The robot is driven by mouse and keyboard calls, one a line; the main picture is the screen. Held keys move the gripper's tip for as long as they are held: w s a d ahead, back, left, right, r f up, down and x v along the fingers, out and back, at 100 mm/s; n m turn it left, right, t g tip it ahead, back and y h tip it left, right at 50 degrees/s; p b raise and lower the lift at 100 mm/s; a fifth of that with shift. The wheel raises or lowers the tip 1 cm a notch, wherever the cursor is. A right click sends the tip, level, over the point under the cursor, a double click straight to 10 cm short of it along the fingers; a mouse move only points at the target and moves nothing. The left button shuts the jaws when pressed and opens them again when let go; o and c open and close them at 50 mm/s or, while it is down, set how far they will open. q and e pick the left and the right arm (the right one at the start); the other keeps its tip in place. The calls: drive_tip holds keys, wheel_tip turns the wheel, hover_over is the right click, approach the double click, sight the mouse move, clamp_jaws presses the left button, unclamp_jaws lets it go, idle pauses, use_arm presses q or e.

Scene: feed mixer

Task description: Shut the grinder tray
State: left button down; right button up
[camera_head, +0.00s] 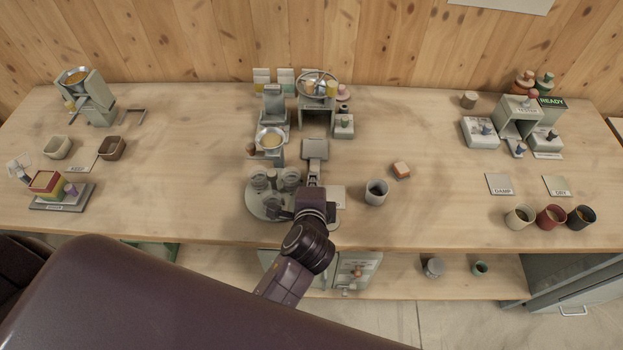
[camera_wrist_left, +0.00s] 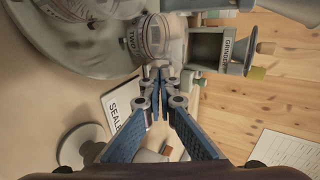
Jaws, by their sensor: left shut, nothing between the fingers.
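My right gripper is not in view.
Jars (camera_head: 290,178) stand on the round plate (camera_head: 262,207). A label card (camera_wrist_left: 118,113) lies beside it. A grey cup (camera_head: 376,193) and a small orange-topped block (camera_head: 401,170) stand to the right. A handwheel press (camera_head: 317,90) stands behind.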

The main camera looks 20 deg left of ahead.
sight(313, 158)
use_arm(q)
drive_tip(key=shift+w+r, duration=0.1)
drive_tip(key=shift+w, duration=0.25)
drive_tip(key=w, duration=0.2)
drive_tip(key=w+a+p, duration=0.1)
drive_tip(key=w+p, duration=0.1)
drive_tip(key=w, duration=0.1)
drive_tip(key=shift+w+a, duration=0.35)
drive_tip(key=shift+a, duration=0.05)
drive_tip(key=shift+w+a+f, duration=0.15)
drive_tip(key=shift+w+f, duration=0.05)
drive_tip(key=shift+w, duration=0.3)
drive_tip(key=shift+s, duration=0.1)
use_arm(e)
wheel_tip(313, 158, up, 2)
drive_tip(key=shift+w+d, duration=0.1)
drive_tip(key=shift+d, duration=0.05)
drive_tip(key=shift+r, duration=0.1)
